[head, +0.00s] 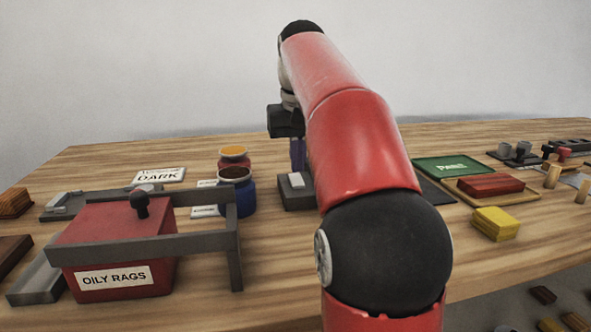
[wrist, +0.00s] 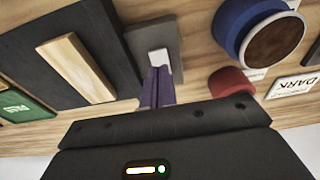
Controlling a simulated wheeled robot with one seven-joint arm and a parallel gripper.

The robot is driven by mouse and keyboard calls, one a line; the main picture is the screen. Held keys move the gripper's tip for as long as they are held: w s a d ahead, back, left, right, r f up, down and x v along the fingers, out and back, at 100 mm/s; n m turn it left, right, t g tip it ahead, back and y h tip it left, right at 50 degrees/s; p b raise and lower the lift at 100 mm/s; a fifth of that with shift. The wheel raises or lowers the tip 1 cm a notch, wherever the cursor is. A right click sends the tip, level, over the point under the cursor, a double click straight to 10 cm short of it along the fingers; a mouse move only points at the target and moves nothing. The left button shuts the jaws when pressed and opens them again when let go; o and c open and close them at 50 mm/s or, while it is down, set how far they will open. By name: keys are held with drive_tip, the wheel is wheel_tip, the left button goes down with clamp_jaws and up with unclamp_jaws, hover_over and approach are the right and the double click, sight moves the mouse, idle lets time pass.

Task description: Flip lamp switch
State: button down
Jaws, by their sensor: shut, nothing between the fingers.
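The lamp switch appears to be a small grey box (head: 290,199) with a white rocker (head: 297,180) on the bench, partly behind my arm in the head view. In the wrist view the grey box (wrist: 170,35) and its white rocker (wrist: 159,58) lie straight beyond the fingertips. My gripper (head: 297,168) points down over the box, its purple fingers shut together and empty. In the wrist view the fingertips (wrist: 158,72) are at the edge of the rocker. I cannot tell whether they touch it.
A red OILY RAGS bin (head: 110,245) behind a grey rail stands left. A blue jar (head: 237,195) and a red jar (head: 232,162) stand just left of the switch. A dark mat with a wooden bar (wrist: 75,65) lies beside it. A yellow block (head: 495,223) lies right.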

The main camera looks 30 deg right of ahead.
sight(298, 184)
drive_tip(key=shift+r, duration=2.4)
drive_tip(key=shift+s, duration=0.1)
